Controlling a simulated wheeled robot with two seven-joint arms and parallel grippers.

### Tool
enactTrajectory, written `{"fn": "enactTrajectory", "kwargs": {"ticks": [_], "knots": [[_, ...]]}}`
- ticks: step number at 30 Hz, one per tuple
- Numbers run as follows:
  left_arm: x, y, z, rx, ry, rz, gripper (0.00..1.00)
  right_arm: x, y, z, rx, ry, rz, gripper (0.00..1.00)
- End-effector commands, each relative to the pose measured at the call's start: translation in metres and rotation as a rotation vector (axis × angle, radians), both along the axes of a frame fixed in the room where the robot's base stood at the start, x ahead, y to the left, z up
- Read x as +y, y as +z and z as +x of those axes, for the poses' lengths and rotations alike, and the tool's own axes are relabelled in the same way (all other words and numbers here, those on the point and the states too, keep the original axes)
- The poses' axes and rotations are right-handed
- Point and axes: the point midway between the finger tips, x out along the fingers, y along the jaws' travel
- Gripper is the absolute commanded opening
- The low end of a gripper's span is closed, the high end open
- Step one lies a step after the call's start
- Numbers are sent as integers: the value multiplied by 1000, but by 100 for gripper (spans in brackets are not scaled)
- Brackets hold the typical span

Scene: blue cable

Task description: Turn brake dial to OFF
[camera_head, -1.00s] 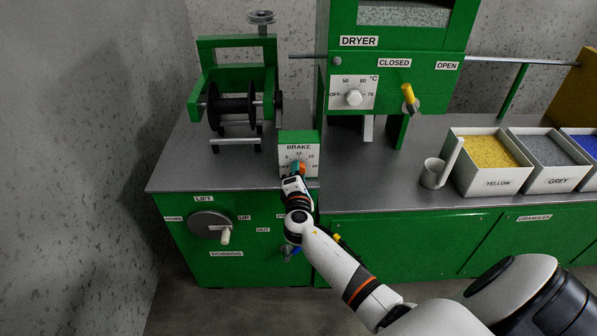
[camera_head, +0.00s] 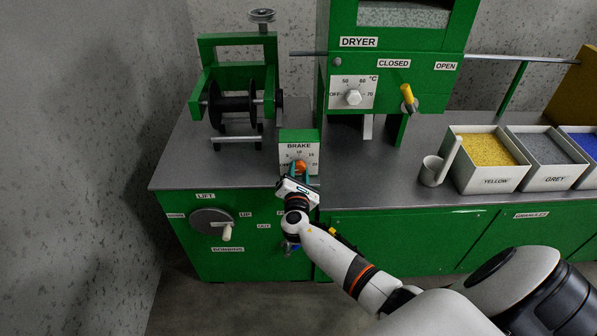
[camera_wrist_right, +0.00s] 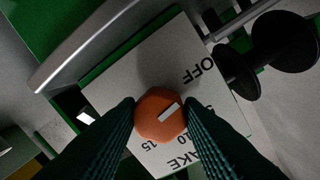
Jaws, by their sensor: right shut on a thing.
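The orange brake dial (camera_head: 300,166) sits on the white face of the BRAKE box (camera_head: 285,151) at the front edge of the bench. My right gripper (camera_wrist_right: 160,117) is shut on the dial, with one dark green finger on each side of it. In the right wrist view the orange dial (camera_wrist_right: 150,122) has a white pointer mark that points up and right, between the OFF label (camera_wrist_right: 198,70) and the 5. The finger tips partly hide the scale in both views. My left gripper is not in view.
A black spool (camera_head: 232,111) in a green frame stands behind left of the brake box. The green dryer (camera_head: 420,40) with its knob (camera_head: 353,97) is at the back right. A lift crank (camera_head: 211,222) is below the bench edge. Granule bins stand far right.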

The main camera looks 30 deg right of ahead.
Motion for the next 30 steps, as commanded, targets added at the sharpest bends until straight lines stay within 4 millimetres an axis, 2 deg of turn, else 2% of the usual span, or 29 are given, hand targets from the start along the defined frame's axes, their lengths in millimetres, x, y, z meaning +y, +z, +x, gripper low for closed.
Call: {"fn": "enactTrajectory", "kwargs": {"ticks": [12, 13, 16, 17, 26, 30], "knots": [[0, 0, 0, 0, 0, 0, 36, 1, -4, -2, 11, 1, -6, 11], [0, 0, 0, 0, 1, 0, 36, 1, -4, -2, 11, 1, -6, 37], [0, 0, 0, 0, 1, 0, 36, 1, -3, -1, 10, 0, -5, 54], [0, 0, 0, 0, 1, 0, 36, 1, -3, -1, 9, 0, -5, 55], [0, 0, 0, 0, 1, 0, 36, 1, -1, -2, 5, 0, -5, 55], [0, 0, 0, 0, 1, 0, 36, 10, -1, -14, 6, 1, -4, 55]]}}
